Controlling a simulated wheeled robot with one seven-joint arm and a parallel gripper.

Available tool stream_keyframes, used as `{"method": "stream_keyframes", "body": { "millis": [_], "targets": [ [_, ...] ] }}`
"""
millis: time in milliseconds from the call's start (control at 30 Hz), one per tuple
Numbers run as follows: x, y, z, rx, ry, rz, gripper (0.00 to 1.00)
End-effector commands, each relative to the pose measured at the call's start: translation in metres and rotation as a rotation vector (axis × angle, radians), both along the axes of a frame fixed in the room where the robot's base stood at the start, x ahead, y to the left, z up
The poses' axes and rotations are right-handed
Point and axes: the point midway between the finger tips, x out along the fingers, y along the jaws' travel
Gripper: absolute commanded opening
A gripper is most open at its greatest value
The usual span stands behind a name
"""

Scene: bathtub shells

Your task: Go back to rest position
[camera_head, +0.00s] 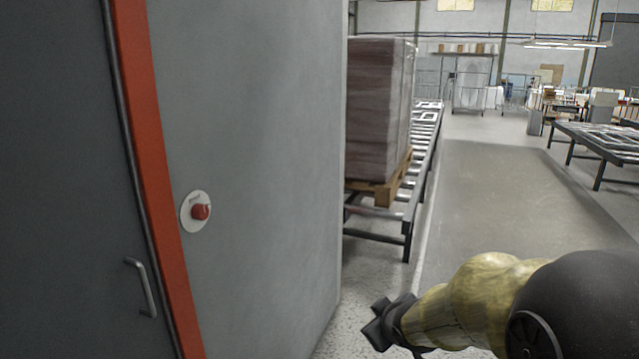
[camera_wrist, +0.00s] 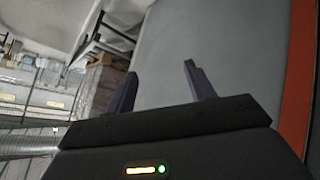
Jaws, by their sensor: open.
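My gripper (camera_head: 383,325) is at the lower middle of the head view, at the end of my arm, which reaches in from the lower right. It is to the right of the grey cabinet wall and apart from it in that view. In the wrist view the two dark fingers of my gripper (camera_wrist: 158,88) stand apart with nothing between them. The grey panel (camera_wrist: 215,40) lies beyond the fingers there.
A grey cabinet (camera_head: 260,130) with an orange strip (camera_head: 150,150), a red button (camera_head: 200,212) and a door handle (camera_head: 141,287) fills the left. A wrapped pallet load (camera_head: 378,110) stands on a conveyor (camera_head: 408,215) behind it. The floor (camera_head: 500,190) right of the conveyor is clear.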

Motion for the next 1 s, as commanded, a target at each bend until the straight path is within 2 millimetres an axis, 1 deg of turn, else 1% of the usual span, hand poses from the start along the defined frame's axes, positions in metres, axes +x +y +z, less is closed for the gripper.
{"method": "stream_keyframes", "body": {
  "millis": [33, 100, 167, 200, 300, 467, 500, 767, 867, 1000],
  "targets": [
    [-0.022, -0.009, -0.015, 0.037, 0.084, -0.087, 0.54],
    [-0.05, -0.019, -0.032, 0.085, 0.193, -0.199, 0.54],
    [-0.073, -0.023, -0.045, 0.121, 0.276, -0.284, 0.54],
    [-0.088, -0.026, -0.052, 0.145, 0.327, -0.335, 0.54],
    [-0.122, -0.028, -0.066, 0.195, 0.442, -0.451, 0.54],
    [-0.174, -0.027, -0.082, 0.268, 0.61, -0.614, 0.54],
    [-0.174, -0.027, -0.071, 0.272, 0.613, -0.619, 0.54],
    [-0.171, -0.027, -0.031, 0.268, 0.606, -0.611, 0.54],
    [-0.171, -0.027, -0.011, 0.267, 0.605, -0.61, 0.54],
    [-0.171, -0.027, 0.023, 0.267, 0.605, -0.609, 0.54]
  ]
}}
